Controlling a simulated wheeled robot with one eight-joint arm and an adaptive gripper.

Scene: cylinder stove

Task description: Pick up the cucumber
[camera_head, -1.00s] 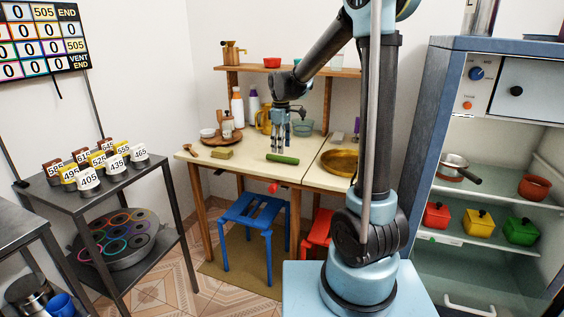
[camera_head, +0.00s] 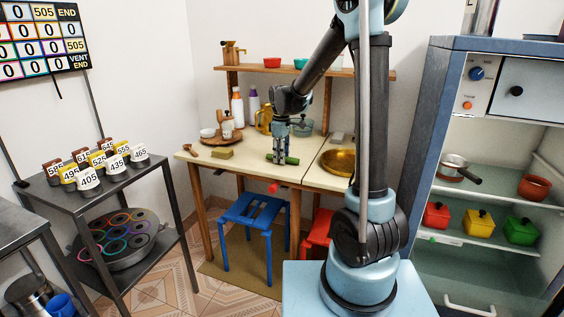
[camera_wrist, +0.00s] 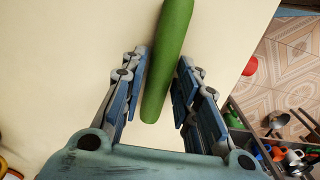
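The green cucumber (camera_head: 291,160) lies on the cream tabletop (camera_head: 253,172) near its front edge. My gripper (camera_head: 279,158) is lowered over the cucumber's left and middle part and hides some of it. In the wrist view the cucumber (camera_wrist: 167,60) runs lengthwise between the two fingers of my gripper (camera_wrist: 160,85).
A yellow sponge (camera_head: 222,153) and a wooden tray (camera_head: 221,138) with small containers are left of the cucumber. A golden bowl (camera_head: 339,162) is to the right. A wooden shelf (camera_head: 240,69) hangs above.

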